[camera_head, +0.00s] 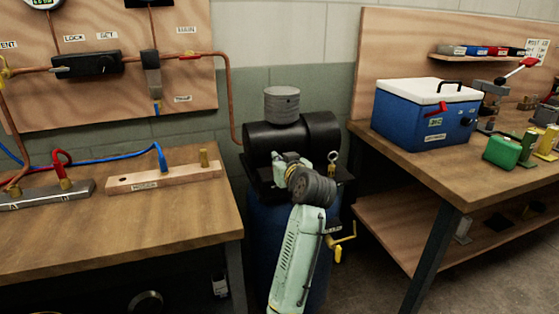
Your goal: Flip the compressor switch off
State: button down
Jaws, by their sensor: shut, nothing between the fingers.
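The compressor stands between two benches, with a black horizontal motor housing (322,130), a grey ribbed cylinder (282,104) on top and a dark blue tank (262,245) below. My pale green arm reaches up in front of it. My gripper (282,159) is at the arm's far end, small in the picture, against the lower front of the black housing. It is shut and empty; its fingers are hard to make out. I cannot tell whether it touches the compressor. I cannot make out the compressor switch; my arm covers part of the compressor's front.
A small round gauge or ring (332,156) and a yellow-handled valve (342,238) are on the compressor's right side. The left bench (110,230) and right bench (420,170) flank it closely. A blue cooler (422,118) stands on the right bench. A copper pipe (231,100) runs down behind.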

notch_tip(320, 180, up, 4)
jog(key=shift+w+f+p, duration=0.15)
jog(key=shift+f+p, duration=0.05)
jog(key=shift+p, duration=1)
jog(key=r+b+v, duration=0.1)
jog(key=b+v, duration=0.2)
jog(key=v, duration=0.7)
jog(key=shift+w+r, duration=0.15)
jog(key=shift+w, duration=0.05)
